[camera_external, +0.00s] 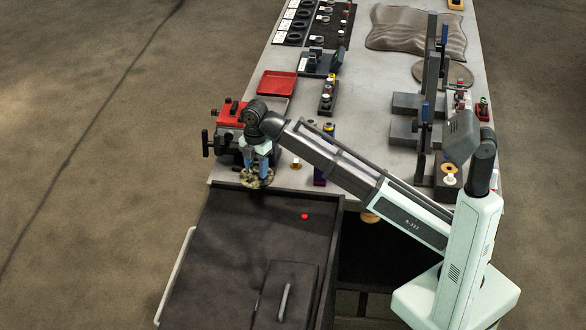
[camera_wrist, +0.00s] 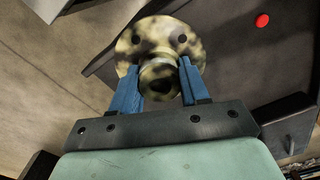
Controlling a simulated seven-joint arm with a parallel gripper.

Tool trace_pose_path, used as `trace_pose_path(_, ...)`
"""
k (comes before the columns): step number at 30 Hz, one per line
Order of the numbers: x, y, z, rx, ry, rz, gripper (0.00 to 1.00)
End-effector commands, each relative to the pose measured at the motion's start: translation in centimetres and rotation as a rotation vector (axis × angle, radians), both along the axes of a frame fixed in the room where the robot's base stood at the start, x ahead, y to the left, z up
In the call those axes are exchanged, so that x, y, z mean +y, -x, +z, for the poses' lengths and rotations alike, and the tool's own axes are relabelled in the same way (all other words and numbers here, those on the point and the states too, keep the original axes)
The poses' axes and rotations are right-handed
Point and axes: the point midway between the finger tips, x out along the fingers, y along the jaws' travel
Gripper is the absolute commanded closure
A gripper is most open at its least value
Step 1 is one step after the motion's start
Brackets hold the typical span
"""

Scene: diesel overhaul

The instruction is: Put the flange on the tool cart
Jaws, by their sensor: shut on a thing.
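The flange (camera_wrist: 160,48) is a mottled yellow and dark disc with bolt holes and a round hub. In the wrist view my gripper (camera_wrist: 160,82) has its two blue fingers on either side of the hub, shut on it. In the outside view the flange (camera_external: 257,178) hangs beneath my gripper (camera_external: 257,167), over the far edge of the tool cart. The tool cart (camera_external: 235,240) has a dark flat top and stands against the near end of the workbench. I cannot tell the exact gap between flange and cart top.
A red round spot (camera_external: 305,216) and a dark box with a handle (camera_external: 285,295) are on the cart top. The cart top's middle is clear. A red vise (camera_external: 232,112) stands on the bench (camera_external: 360,120) close to my gripper. A red tray (camera_external: 277,83) lies behind it.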

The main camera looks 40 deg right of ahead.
Motion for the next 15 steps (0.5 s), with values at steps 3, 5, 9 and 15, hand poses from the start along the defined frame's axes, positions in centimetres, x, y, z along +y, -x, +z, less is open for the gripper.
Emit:
trace_pose_path(3,3.1,2.1,0.6,-0.001,0.000,0.137,1.00)
trace_pose_path(5,4.3,3.1,0.9,-0.001,0.000,0.199,1.00)
trace_pose_path(9,6.5,5.0,1.4,-0.002,-0.001,0.312,1.00)
trace_pose_path(15,8.1,6.4,1.7,-0.001,-0.001,0.397,1.00)
